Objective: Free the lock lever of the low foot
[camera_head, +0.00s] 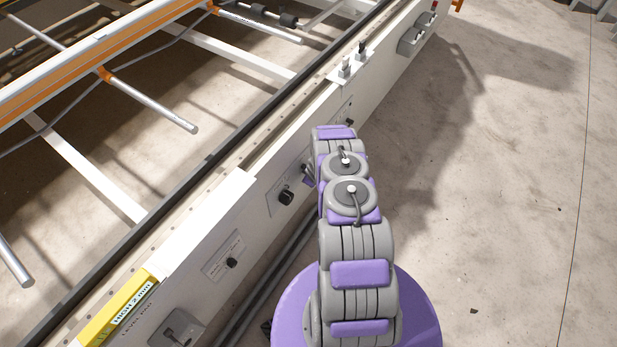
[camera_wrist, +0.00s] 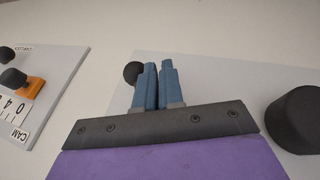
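My gripper (camera_wrist: 160,87) shows in the wrist view with its two blue fingers almost together, only a thin gap between them and nothing visible held. A small round black knob (camera_wrist: 132,71) sits on a grey plate just left of the fingertips, partly behind the left finger; I cannot tell if they touch. A large black knob (camera_wrist: 297,118) is at the right edge. I cannot make out which part is the lock lever. In the head view my arm reaches to the white beam's (camera_head: 150,305) side, and it hides the gripper.
In the wrist view, a plate marked CAM (camera_wrist: 22,108) carries an orange pointer (camera_wrist: 33,88). In the head view, a yellow label reading HIGH 2 mm (camera_head: 122,312) lies on the beam, and a black knob (camera_head: 286,197) sits on its side. Open concrete floor (camera_head: 510,210) lies right.

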